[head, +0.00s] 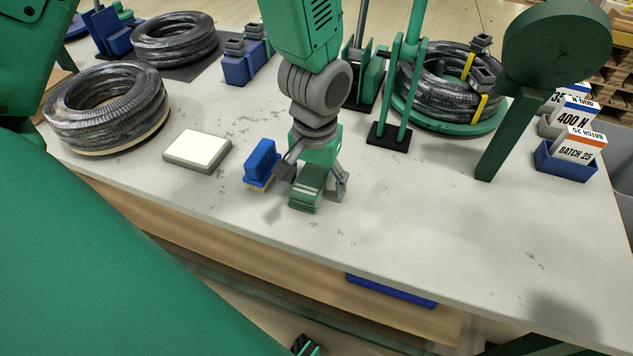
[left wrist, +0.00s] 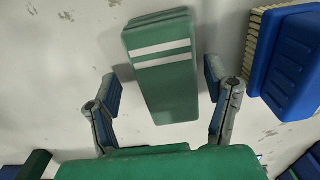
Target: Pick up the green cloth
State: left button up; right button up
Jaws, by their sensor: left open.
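The green cloth (head: 306,190) is a folded, oblong stack with white stripes, lying on the grey-white table. It fills the upper middle of the left wrist view (left wrist: 163,75). My left gripper (head: 313,188) is right above it, pointing down. In the left wrist view its two fingers (left wrist: 164,100) are spread on either side of the cloth, with bare table showing between each finger and the cloth. The gripper is open and holds nothing. Part of the cloth is hidden by the gripper in the head view. My right gripper cannot be made out.
A blue brush (head: 262,163) with pale bristles stands close beside the gripper; it also shows in the left wrist view (left wrist: 292,60). A grey block with a white top (head: 198,148) and a hose coil (head: 106,105) lie left. Green posts (head: 410,95) stand behind. The front right table is clear.

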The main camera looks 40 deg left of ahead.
aim_at(311, 175)
pick_arm(q)
jog(key=shift+a, duration=0.5)
jog(key=c, duration=1.2)
jog(key=shift+s+a+f, duration=0.1)
jog(key=shift+a, duration=0.1)
jog(key=shift+c, duration=0.2)
jog(key=shift+d, duration=0.1)
notch_tip(311, 175, up, 9)
jog(key=shift+d+r+p, duration=0.1)
jog(key=shift+d+p, duration=0.05)
jog(key=shift+p, duration=1)
jog(key=shift+r, duration=0.45)
pick_arm(e)
jog(key=shift+a+r, duration=0.2)
jog(key=shift+r, duration=0.5)
jog(key=shift+a+r, duration=0.2)
jog(key=shift+r, duration=0.45)
